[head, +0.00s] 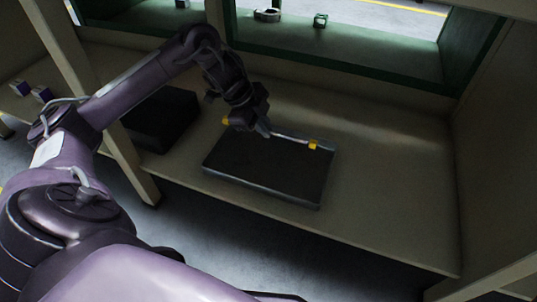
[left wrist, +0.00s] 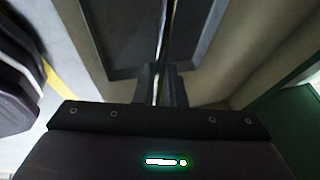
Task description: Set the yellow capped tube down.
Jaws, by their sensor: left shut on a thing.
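The yellow capped tube (head: 292,138) is a thin, pale, shiny rod with a yellow cap (head: 313,145) at its right end. My left gripper (head: 265,131) is shut on it at the left side of the rod. The tube lies over the back part of a dark, flat tray (head: 262,178) with a grey rim. I cannot tell whether it touches the tray. In the left wrist view the tube (left wrist: 166,35) runs up from between the fingers (left wrist: 161,82), over the tray (left wrist: 125,73). Its cap is out of that view. My right gripper is not in view.
The tray stands on a beige shelf (head: 390,185) with free room to its right. A black box (head: 160,118) stands to the left, partly behind my arm. A beige post (head: 130,165) rises at the shelf's front. A green ledge (head: 350,58) with small items runs behind.

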